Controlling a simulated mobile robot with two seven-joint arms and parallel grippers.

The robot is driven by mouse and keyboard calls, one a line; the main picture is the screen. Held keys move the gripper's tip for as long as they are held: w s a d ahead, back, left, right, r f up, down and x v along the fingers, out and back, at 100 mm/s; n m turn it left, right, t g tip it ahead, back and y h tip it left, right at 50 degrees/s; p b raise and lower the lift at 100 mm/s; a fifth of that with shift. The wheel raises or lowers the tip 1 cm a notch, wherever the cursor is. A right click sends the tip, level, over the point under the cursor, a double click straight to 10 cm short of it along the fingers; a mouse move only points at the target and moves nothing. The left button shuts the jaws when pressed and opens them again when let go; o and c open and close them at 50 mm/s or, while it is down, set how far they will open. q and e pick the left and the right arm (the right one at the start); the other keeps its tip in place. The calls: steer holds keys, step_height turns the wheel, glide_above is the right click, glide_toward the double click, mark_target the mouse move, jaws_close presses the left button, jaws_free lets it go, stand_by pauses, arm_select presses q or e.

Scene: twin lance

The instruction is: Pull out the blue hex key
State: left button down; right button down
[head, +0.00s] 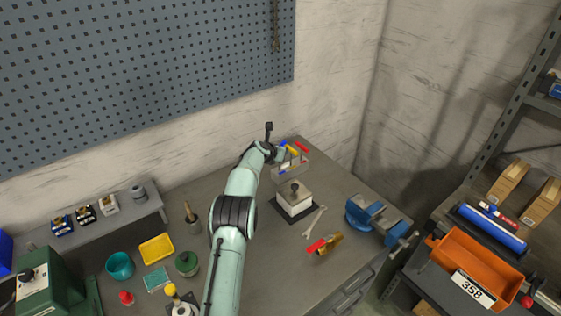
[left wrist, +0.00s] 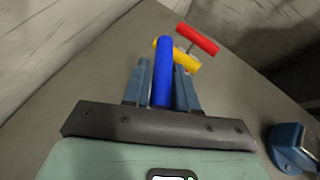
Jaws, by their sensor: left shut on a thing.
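The blue hex key's handle (left wrist: 163,68) lies between the two fingers of my left gripper (left wrist: 162,85) in the left wrist view, and the gripper is shut on it. In the head view the blue handle (head: 283,143) shows at the tip of my left arm, near the back edge of the bench, beside a small hex key stand (head: 292,165). A yellow handle (left wrist: 180,56) and a red handle (left wrist: 197,38) are just beyond the blue one. The blue key's shaft is hidden, so I cannot tell whether it sits in the stand. My right gripper is not in view.
A pale block with a knob (head: 295,200) stands on a dark plate in front of the stand. A wrench (head: 315,221), a red-handled tool (head: 324,244) and a blue vise (head: 372,214) are nearer and to the right. The wall is close behind.

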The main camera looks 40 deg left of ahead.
mark_target(281, 144)
arm_select(q)
steer(key=shift+r, duration=1.55)
